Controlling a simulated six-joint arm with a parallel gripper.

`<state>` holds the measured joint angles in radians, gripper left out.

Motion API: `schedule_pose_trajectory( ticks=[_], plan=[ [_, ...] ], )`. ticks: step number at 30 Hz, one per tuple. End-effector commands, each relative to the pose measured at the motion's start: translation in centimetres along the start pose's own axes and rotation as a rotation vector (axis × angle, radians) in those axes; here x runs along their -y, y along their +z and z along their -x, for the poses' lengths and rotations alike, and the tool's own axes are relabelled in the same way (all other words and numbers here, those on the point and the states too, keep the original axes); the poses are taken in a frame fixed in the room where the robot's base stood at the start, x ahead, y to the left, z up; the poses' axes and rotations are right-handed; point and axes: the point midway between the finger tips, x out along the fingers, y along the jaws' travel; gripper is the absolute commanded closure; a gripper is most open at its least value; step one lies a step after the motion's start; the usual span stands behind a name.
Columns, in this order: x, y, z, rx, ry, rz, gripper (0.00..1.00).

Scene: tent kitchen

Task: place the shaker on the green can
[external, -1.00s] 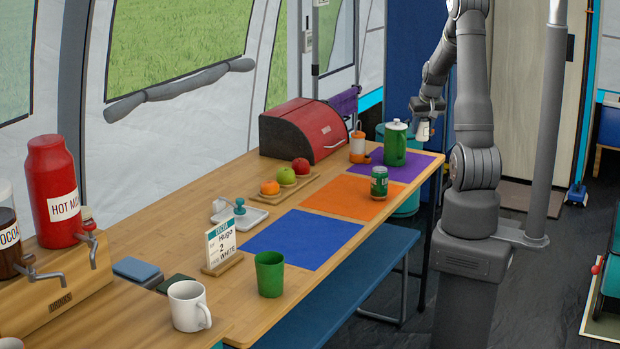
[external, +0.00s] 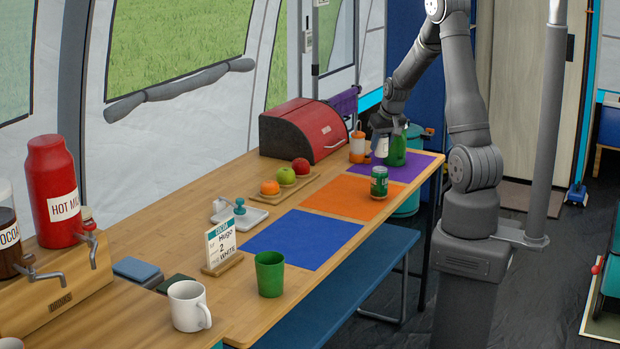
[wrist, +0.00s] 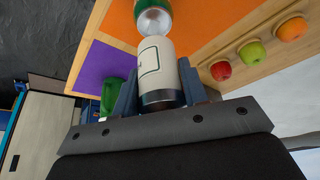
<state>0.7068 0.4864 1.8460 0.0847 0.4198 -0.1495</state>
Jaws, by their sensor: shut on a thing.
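The shaker (wrist: 157,66), a white cylinder with a dark outline mark and a metal end, is between the fingers of my gripper (wrist: 159,80), which is shut on it. In the external view the shaker (external: 381,147) hangs from my gripper (external: 383,133), held above the table's far end. The green can (external: 379,184) stands upright on the orange mat, lower in the picture than the shaker and apart from it. In the wrist view the can's silver top (wrist: 153,21) shows just beyond the shaker, which partly covers it.
A green pitcher (external: 397,155) stands on the purple mat (external: 422,164) close by my gripper. Several fruits sit on a wooden tray (external: 287,196). The blue mat (external: 302,240) is bare.

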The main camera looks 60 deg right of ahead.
Motion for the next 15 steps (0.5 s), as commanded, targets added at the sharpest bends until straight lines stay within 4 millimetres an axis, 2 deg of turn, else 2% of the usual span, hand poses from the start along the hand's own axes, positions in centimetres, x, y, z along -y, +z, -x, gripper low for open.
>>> schedule_pose_trajectory(
  ticks=[5, 11, 15],
  plan=[
    [0.2, 0.3, -1.1, 0.001, 0.0, -0.001, 0.85],
    [0.2, 1.3, -3.6, 0.001, 0.001, 0.0, 0.85],
    [0.2, 1.4, -3.9, -0.003, 0.001, 0.0, 0.85]
  ],
)
